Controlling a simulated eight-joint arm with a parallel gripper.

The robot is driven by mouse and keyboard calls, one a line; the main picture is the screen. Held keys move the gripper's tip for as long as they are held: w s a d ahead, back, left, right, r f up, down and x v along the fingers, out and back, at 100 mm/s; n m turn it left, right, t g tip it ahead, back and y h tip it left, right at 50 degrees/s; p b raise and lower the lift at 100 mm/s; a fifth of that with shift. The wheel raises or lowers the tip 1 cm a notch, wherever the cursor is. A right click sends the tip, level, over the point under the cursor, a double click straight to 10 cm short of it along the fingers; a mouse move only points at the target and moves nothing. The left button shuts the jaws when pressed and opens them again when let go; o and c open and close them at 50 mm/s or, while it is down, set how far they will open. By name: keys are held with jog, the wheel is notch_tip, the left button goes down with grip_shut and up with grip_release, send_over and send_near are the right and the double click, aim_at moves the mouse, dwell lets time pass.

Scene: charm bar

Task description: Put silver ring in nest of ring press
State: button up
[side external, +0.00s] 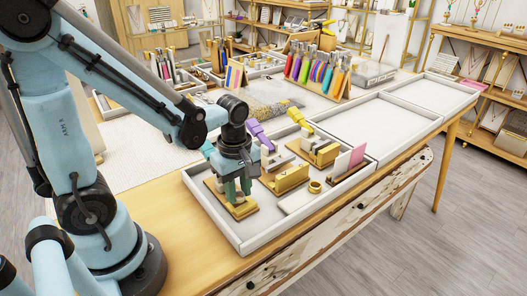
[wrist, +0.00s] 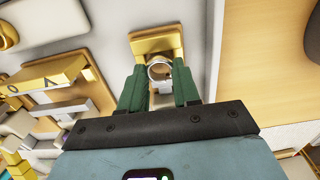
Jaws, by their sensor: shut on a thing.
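The silver ring (wrist: 159,70) shows in the wrist view between the green fingertips of my gripper (wrist: 160,85). My gripper is shut on it. Below the ring is a gold-coloured wooden base (wrist: 155,40) with a pale block, partly hidden by the fingers. In the side view my gripper (side external: 238,190) points down over this wooden base (side external: 240,211) in the near left part of the tray. The ring cannot be made out there. It looks like a press base, but its nest is hidden, and I cannot tell whether the ring touches it.
The white tray (side external: 212,210) also holds presses with purple (side external: 258,135) and yellow (side external: 300,118) handles, a gold-coloured stand (side external: 287,180), a small gold roll (side external: 314,187) and a pink card (side external: 357,155). Empty tray sections (side external: 380,122) lie to the right.

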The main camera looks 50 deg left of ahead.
jog(key=shift+f, duration=0.5)
dwell(0.9)
jog(key=o, duration=1)
jog(key=shift+c, duration=0.2)
jog(key=shift+r, duration=0.15)
notch_tip(320, 180, up, 12)
dwell(0.5)
